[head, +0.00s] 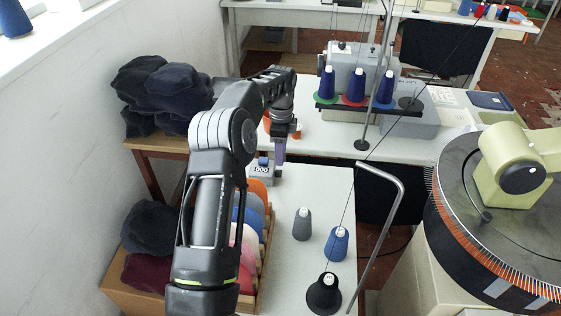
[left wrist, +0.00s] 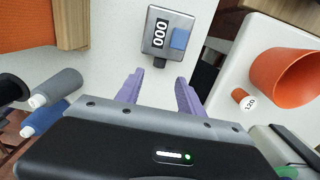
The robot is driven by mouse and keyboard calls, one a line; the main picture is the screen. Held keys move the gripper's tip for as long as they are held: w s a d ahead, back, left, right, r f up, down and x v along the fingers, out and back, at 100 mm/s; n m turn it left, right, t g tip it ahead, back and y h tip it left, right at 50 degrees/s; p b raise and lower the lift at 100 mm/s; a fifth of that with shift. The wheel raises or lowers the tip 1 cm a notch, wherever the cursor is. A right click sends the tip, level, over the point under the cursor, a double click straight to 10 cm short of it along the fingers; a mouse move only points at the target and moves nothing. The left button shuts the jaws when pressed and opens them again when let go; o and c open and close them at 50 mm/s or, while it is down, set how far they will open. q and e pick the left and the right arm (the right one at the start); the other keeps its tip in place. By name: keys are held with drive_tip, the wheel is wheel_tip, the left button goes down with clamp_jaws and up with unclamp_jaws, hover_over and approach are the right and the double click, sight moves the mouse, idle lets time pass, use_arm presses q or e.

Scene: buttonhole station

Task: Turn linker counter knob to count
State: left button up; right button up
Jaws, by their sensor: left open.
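The linker counter (head: 262,172) is a small grey box on the white table, with its display reading 000. In the left wrist view the counter (left wrist: 150,42) lies just beyond my fingertips. It carries a blue block (left wrist: 180,39) beside the digits. A small dark stub (left wrist: 159,63) sticks out of the side facing my gripper; I cannot tell for sure which part is the knob. My left gripper (left wrist: 158,80) has purple fingers, open and empty, with the stub ahead of the gap. In the head view the left gripper (head: 280,153) is beside the counter. My right gripper is not in view.
Grey (head: 302,224), blue (head: 337,244) and black (head: 324,294) yarn cones stand on the near table. A wooden box of coloured fabrics (head: 256,235) lies left. An orange cup (left wrist: 285,80) is right in the wrist view. A bent metal rod (head: 392,215) rises near the cones.

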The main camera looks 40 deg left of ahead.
sight(281, 171)
use_arm(q)
drive_tip(key=shift+s+d+r, duration=0.1)
drive_tip(key=shift+f+p, duration=0.8)
drive_tip(key=shift+f, duration=3.2)
drive_tip(key=shift+c, duration=0.6)
clamp_jaws()
